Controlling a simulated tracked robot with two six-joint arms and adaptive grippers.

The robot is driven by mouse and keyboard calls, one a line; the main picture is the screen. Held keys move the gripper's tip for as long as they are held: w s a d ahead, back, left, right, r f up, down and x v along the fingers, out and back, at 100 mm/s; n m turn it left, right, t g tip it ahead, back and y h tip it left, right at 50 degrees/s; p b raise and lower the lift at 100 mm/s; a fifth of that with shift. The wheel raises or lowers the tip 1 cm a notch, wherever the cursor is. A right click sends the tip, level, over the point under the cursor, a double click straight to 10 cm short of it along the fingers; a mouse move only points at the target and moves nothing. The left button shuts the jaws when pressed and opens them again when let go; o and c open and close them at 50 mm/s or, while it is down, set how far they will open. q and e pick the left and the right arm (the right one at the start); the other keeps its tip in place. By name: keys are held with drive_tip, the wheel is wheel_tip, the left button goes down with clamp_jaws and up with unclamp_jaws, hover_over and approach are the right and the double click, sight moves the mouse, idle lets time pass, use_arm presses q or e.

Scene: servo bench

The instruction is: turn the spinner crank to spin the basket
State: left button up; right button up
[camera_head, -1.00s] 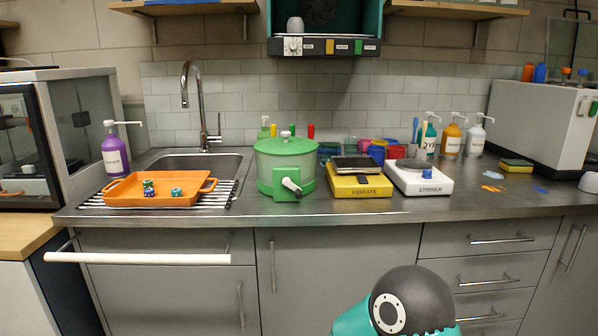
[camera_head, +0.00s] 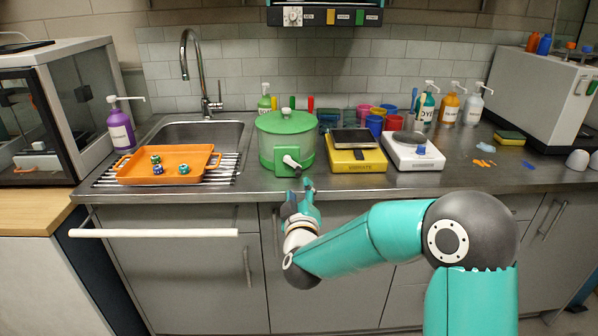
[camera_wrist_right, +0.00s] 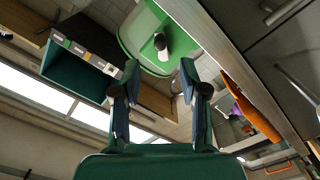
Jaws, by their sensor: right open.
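The green spinner (camera_head: 286,122) with its lidded, see-through tub stands at the counter's front edge. Its crank (camera_head: 291,162), a white handle on a green front block, faces me. The basket inside cannot be made out clearly. My right gripper (camera_head: 302,187) is open and empty, just below and in front of the crank, apart from it. In the right wrist view the two fingers (camera_wrist_right: 158,70) are spread, and the white and black crank handle (camera_wrist_right: 162,44) shows beyond and between their tips against the spinner (camera_wrist_right: 140,33). My left gripper is not in view.
A yellow vibrate plate (camera_head: 356,159) and a white stirrer (camera_head: 414,151) stand right of the spinner. An orange tray (camera_head: 135,178) with small dice lies on the rack at left. The counter front edge (camera_head: 400,190) runs close to my right gripper.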

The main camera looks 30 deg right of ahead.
sight(299, 175)
drive_tip(key=x, duration=0.9)
drive_tip(key=shift+p, duration=0.4)
drive_tip(key=shift+c, duration=0.3)
